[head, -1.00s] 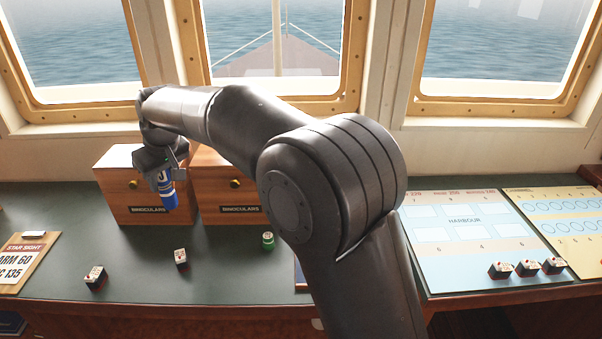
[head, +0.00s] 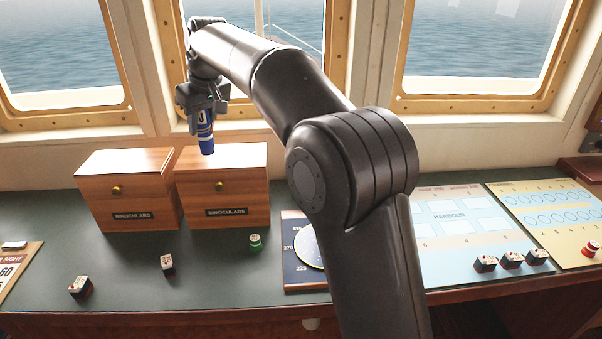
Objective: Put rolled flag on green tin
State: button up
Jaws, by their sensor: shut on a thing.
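My gripper (head: 204,108) is shut on the blue rolled flag (head: 206,138), which has a white mark and hangs roughly upright below the fingers. In the head view the flag shows in front of the right binoculars box, its lower end overlapping the box's top. The small green tin (head: 256,242) stands on the dark green counter, below and to the right of the flag and in front of the right box. The flag is clearly apart from the tin.
Two wooden binoculars boxes (head: 128,190) (head: 222,190) stand at the back left. Small dark blocks (head: 80,287) (head: 168,265) lie on the front left counter. A blue dial chart (head: 295,268) lies right of the tin. The harbour board (head: 470,225) holds several blocks. My arm hides the middle.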

jog(key=w+d+m+t+h, duration=0.15)
jog(key=w+d, duration=0.25)
jog(key=d, duration=1.3)
jog(key=w+d+m+g, duration=0.1)
jog(key=w+d+m, duration=0.3)
jog(key=d, duration=1.3)
jog(key=shift+n+t, duration=0.25)
jog(key=shift+n, duration=0.4)
jog(key=shift+w+a+f, duration=0.9)
jog(key=shift+a+f, duration=0.75)
jog(key=shift+f, duration=1)
jog(key=shift+w+a+f, duration=0.95)
jog(key=shift+a+f, duration=0.75)
jog(key=shift+f, duration=1)
jog(key=shift+w+a+f, duration=0.9)
jog(key=shift+a+f, duration=0.75)
jog(key=shift+f, duration=1)
jog(key=o, duration=1)
jog(key=shift+f, duration=0.15)
